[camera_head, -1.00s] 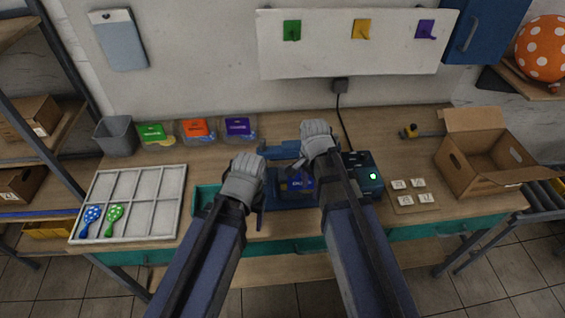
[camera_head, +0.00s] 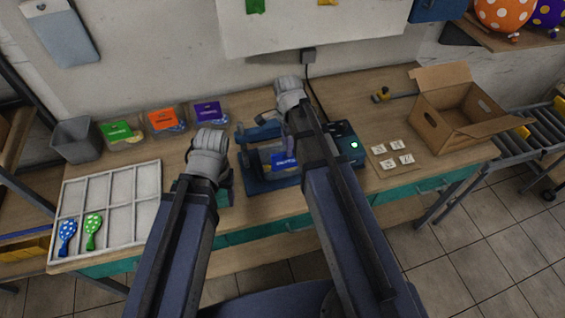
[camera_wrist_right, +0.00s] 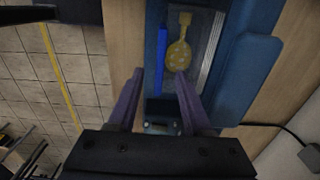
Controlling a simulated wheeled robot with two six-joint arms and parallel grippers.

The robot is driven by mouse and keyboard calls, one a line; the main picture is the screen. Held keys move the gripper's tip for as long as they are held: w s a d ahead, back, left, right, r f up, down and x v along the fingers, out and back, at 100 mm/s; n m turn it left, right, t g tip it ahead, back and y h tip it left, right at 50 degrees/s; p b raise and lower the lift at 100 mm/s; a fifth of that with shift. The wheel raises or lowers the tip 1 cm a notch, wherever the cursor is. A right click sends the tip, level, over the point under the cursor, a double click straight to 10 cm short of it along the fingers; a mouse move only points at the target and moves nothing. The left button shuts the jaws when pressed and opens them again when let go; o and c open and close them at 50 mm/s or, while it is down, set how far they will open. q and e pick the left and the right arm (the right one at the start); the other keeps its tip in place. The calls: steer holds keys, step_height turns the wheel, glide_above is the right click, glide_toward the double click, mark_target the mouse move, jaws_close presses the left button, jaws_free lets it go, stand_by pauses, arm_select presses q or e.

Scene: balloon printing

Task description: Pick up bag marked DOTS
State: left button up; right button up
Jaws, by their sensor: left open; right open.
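Three clear bags with coloured labels lie in a row at the back left of the table: green (camera_head: 122,133), orange (camera_head: 166,119) and purple (camera_head: 209,111). Their lettering is too small to read, so I cannot tell which is marked DOTS. My left gripper (camera_head: 208,145) is open in front of the purple-labelled bag, apart from it. My right gripper (camera_head: 290,92) is open above the back of the blue printing machine (camera_head: 262,182). In the right wrist view its spread fingers (camera_wrist_right: 160,73) are empty, with a yellow dotted balloon (camera_wrist_right: 179,55) on the machine's bed beyond them.
A white divided tray (camera_head: 122,218) at left holds a blue (camera_head: 67,236) and a green dotted balloon (camera_head: 92,230). A grey bin (camera_head: 77,140) stands behind it. At right are small white cards (camera_head: 393,154) and an open cardboard box (camera_head: 455,122).

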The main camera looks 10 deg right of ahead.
mark_target(282, 156)
steer(key=f+b, duration=0.5)
steer(key=shift+d+f, duration=0.15)
steer(key=shift+d, duration=0.2)
steer(key=shift+c, duration=0.3)
jaws_close()
stand_by(0.9)
